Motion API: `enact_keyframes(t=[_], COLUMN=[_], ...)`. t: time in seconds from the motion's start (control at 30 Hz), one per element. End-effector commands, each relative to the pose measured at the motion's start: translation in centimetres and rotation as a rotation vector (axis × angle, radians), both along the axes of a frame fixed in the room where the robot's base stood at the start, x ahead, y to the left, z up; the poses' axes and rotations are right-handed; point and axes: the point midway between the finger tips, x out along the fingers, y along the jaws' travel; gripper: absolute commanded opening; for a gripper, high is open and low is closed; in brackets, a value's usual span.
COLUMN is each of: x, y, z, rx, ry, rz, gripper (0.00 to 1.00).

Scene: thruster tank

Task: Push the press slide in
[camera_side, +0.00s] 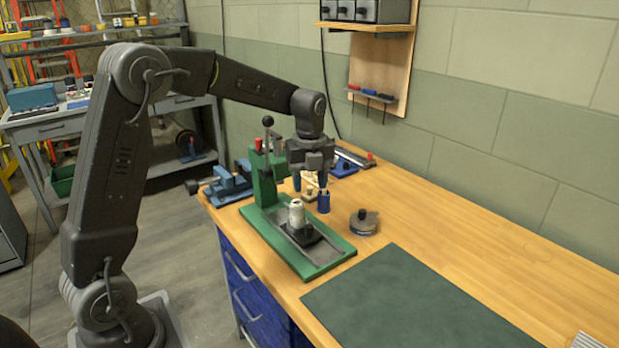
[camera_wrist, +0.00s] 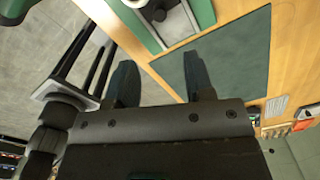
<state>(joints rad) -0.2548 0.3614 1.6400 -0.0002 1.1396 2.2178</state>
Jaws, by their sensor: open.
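The green press (camera_side: 265,185) stands on the wooden bench, its base running toward the front. Its slide (camera_side: 308,234) is a dark plate on the track of the base, out in front of the column. A pale metal cylinder (camera_side: 296,214) stands upright on the slide. My gripper (camera_side: 310,184) hangs fingers down, just right of the press column and behind the slide in the picture. It is open and empty. In the wrist view, the two fingers of my gripper (camera_wrist: 162,82) are apart, and part of the slide (camera_wrist: 138,3) shows at the top edge.
A round grey tin with a black knob (camera_side: 363,222) sits right of the press. A blue vise (camera_side: 228,183) is at left. The green mat (camera_side: 415,300) is bare.

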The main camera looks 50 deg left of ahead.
Motion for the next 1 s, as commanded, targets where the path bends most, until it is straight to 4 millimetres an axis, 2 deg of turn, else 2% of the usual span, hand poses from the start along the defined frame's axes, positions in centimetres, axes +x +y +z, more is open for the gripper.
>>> enact_keyframes(t=[0.2, 0.43, 0.53, 0.67, 0.77, 1.0], x=[0.0, 0.0, -0.1, -0.4, -0.7, -0.4], y=[0.0, 0.0, -0.6, -2.7, -4.7, -8.4], z=[0.8, 0.8, 0.4, -1.0, -2.3, -3.4], rx=[0.0, 0.001, 0.026, 0.146, 0.305, 0.659], ry=[0.001, 0.002, 0.022, 0.083, 0.107, -0.03], rz=[0.0, 0.0, 0.01, 0.065, 0.134, 0.297], gripper=[0.48, 0.48, 0.48, 0.48, 0.48, 0.48])
